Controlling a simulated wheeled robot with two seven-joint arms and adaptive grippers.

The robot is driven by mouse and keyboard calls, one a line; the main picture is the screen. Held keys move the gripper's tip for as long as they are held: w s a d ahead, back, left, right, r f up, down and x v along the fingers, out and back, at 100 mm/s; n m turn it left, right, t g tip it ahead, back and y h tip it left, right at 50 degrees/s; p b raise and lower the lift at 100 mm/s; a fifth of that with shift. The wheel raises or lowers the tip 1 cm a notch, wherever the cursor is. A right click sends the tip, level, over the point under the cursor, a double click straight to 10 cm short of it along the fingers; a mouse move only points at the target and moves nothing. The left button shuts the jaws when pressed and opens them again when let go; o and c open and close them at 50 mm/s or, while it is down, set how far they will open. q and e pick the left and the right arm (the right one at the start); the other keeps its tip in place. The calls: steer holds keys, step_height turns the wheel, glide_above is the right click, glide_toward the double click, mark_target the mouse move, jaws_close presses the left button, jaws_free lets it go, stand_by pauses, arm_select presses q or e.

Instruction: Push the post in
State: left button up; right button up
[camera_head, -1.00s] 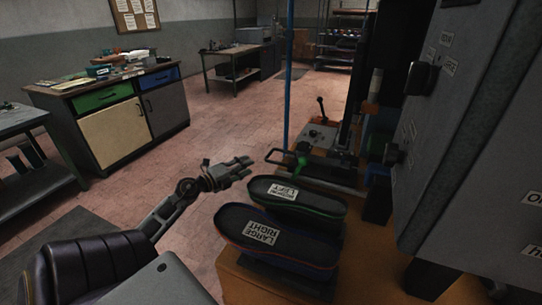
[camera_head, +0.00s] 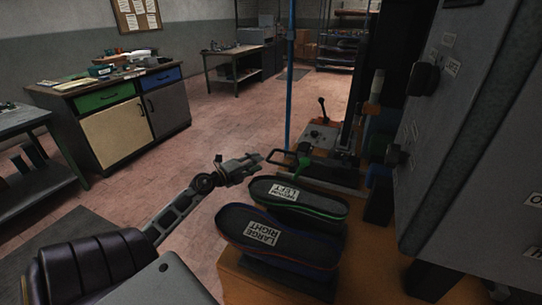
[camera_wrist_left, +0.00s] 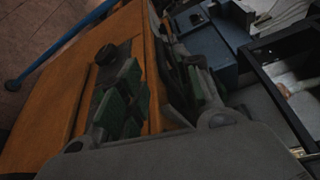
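The press stands at the right, with an orange carriage (camera_head: 330,172) and a dark upright part (camera_head: 352,125); I cannot tell for sure which part is the post. My right gripper is not in view.
Two shoe lasts or soles, labelled left (camera_head: 300,197) and right (camera_head: 280,238), lie on an orange bench below the gripper. A grey control box (camera_head: 470,150) stands at the right. A thin blue pole (camera_head: 290,80) rises behind the loop.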

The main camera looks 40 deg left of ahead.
mark_target(271, 155)
arm_select(q)
steer(key=shift+w+d+f+b, duration=0.1)
steer(key=shift+w, duration=1.35)
steer(key=shift+w+d+f+b, duration=0.1)
steer(key=shift+w+d+f, duration=0.05)
steer(key=shift+w, duration=1.35)
steer(key=shift+w+d+f+b, duration=0.1)
steer(key=shift+w, duration=1.5)
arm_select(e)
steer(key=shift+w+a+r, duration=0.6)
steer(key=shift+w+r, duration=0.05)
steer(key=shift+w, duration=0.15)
